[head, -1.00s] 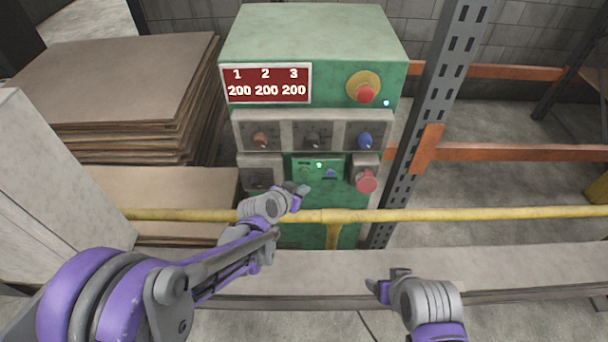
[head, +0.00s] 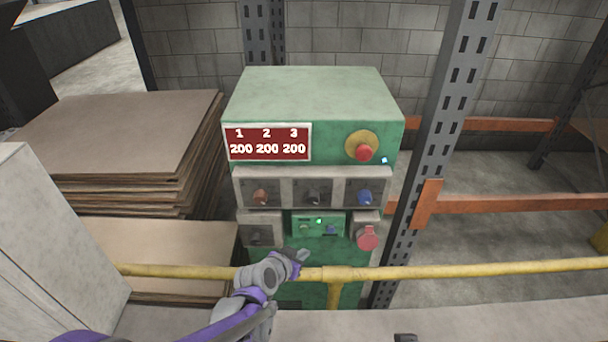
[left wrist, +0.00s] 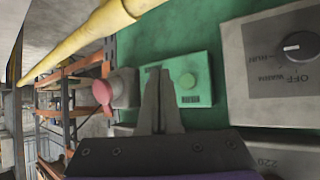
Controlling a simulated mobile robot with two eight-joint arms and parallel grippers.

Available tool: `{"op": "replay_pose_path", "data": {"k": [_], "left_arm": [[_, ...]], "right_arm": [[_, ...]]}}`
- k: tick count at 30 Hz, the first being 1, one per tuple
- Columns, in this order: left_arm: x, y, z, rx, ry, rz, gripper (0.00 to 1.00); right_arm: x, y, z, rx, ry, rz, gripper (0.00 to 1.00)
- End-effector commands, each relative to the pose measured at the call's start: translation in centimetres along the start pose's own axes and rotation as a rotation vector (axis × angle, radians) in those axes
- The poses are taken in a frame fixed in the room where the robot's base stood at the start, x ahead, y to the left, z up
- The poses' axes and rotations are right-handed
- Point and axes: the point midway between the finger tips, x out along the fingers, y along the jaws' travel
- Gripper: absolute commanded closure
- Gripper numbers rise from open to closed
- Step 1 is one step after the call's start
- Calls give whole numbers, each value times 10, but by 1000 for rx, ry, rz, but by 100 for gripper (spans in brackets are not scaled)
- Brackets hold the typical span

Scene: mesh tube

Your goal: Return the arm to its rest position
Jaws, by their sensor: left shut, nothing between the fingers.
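My left gripper (head: 300,256) is in front of the lower part of the green control box (head: 312,92), just above the yellow rail (head: 420,270). Its fingers are shut and hold nothing. In the left wrist view, the shut fingers (left wrist: 160,95) stand before the green panel with a round button (left wrist: 188,81). I cannot tell how large the gap to the panel is. Only a small dark tip of my right gripper (head: 405,338) shows at the bottom edge of the head view, so its jaws are hidden.
The box has a red display (head: 268,143) reading 200 three times, knobs, a red emergency button (head: 364,153) and a red plug (head: 368,237). Stacked sheets (head: 115,140) lie left. A grey rack post (head: 440,150) stands right. A pale ledge (head: 480,320) runs below the rail.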

Motion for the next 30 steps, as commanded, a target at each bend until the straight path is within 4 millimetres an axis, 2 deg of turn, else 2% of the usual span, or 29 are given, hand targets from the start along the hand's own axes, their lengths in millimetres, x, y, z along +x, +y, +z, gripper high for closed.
{"op": "replay_pose_path", "data": {"k": [5, 8, 14, 21, 25, 30], "left_arm": [[-8, -2, 1, -8, -12, -4, 100], [-31, -6, 4, -32, -46, -19, 100], [-108, -15, 29, -125, -172, -84, 100], [-200, -18, 84, -260, -329, -206, 100], [-238, -17, 116, -328, -396, -277, 100], [-267, -16, 144, -384, -449, -341, 100]], "right_arm": [[0, 0, 0, 0, 0, 0, 27], [0, 0, 0, 0, 0, 0, 27], [0, 0, 0, 0, 0, 0, 27], [0, 0, 0, 0, 0, 0, 27], [0, 0, 0, 0, 0, 0, 27], [0, 0, 0, 0, 0, 0, 27]]}}
